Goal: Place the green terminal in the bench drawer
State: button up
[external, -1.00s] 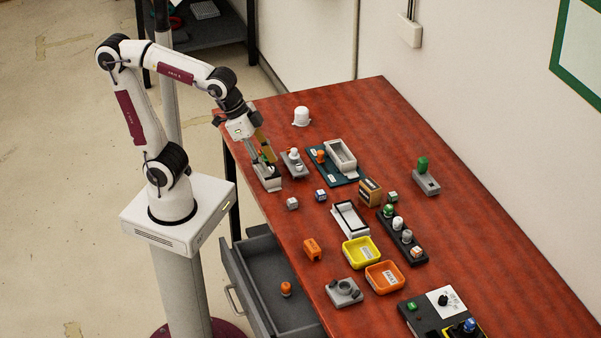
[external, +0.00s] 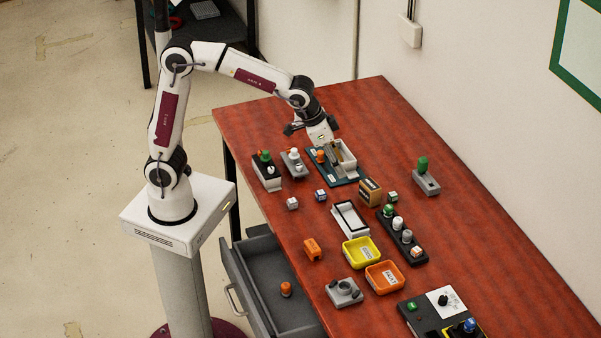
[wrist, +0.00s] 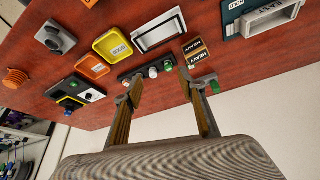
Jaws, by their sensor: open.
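Several green pieces are in view, and I cannot tell for certain which is the green terminal. One tall green piece (external: 422,164) stands on a grey base toward the wall; a green bit by the right fingertip in the wrist view (wrist: 214,87) may be it. Another green-topped piece (external: 264,156) sits on a white-and-black stand at the table's near edge. A third green piece (external: 388,210) is in the dark rack. The grey bench drawer (external: 262,262) is pulled open.
An orange piece (external: 286,289) lies in the drawer. Yellow (external: 360,252) and orange (external: 384,277) trays, a white-rimmed tray (external: 350,218), a brown box (external: 369,191) and small cubes crowd the table's middle. The right side toward the wall is mostly clear.

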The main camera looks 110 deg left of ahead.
jog(key=w+a+f+n, duration=0.2)
jog(key=w+a+f, duration=0.5)
jog(key=a, duration=0.2)
jog(key=n+g+y, duration=0.1)
send_near(391, 195)
jog(key=f, duration=0.1)
jog(key=shift+a, duration=0.2)
jog(key=shift+f, duration=0.1)
jog(key=shift+x, duration=1.3)
jog(key=shift+x, duration=2.6)
jog(key=c, duration=1.1)
